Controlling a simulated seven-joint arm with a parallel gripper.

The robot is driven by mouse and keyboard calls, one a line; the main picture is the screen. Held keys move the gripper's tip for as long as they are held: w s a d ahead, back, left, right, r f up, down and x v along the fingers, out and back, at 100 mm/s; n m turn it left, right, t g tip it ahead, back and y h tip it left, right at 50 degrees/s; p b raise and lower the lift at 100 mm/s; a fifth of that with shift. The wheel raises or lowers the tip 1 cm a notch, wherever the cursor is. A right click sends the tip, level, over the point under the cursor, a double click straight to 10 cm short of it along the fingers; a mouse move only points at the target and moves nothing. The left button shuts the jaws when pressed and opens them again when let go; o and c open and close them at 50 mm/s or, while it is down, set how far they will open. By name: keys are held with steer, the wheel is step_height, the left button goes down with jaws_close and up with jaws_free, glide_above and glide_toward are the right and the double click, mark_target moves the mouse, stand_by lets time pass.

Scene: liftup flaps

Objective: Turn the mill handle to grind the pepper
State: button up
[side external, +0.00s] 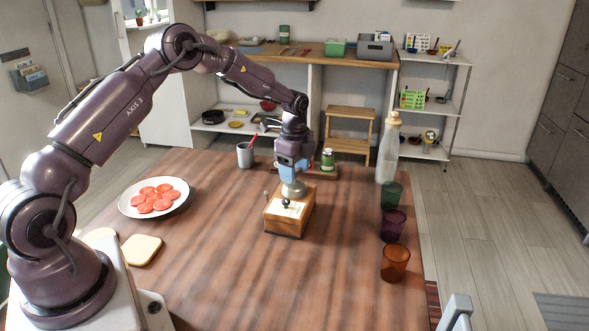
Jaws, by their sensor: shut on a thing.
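The mill (286,222) is a wooden box with a pale metal dome on top, standing on the table (215,255) near its middle. A small dark knob (286,203) shows on the front side of its top. My gripper (290,180) points down onto the top of the mill and is shut on a part there. The handle is taken to be that part, but the fingertips and the grip itself are too small and partly hidden to make out. No pepper can be seen.
A plate of tomato slices (154,198) and bread (142,250) lie left. A grey cup (245,155) and a green-labelled jar (327,160) stand behind the mill. A bottle (387,155) and green, purple and orange glasses (395,263) line the right edge. The front middle is clear.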

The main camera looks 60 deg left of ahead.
steer(key=m, duration=0.5)
steer(key=shift+r+m, duration=0.15)
steer(key=shift+m, duration=0.15)
steer(key=m, duration=1.2)
steer(key=shift+m, duration=0.3)
steer(key=m, duration=0.5)
steer(key=shift+d+m, duration=0.15)
steer(key=shift+m, duration=0.35)
stand_by(1.4)
steer(key=o, duration=0.9)
steer(key=shift+o, duration=0.2)
step_height(320, 180, up, 13)
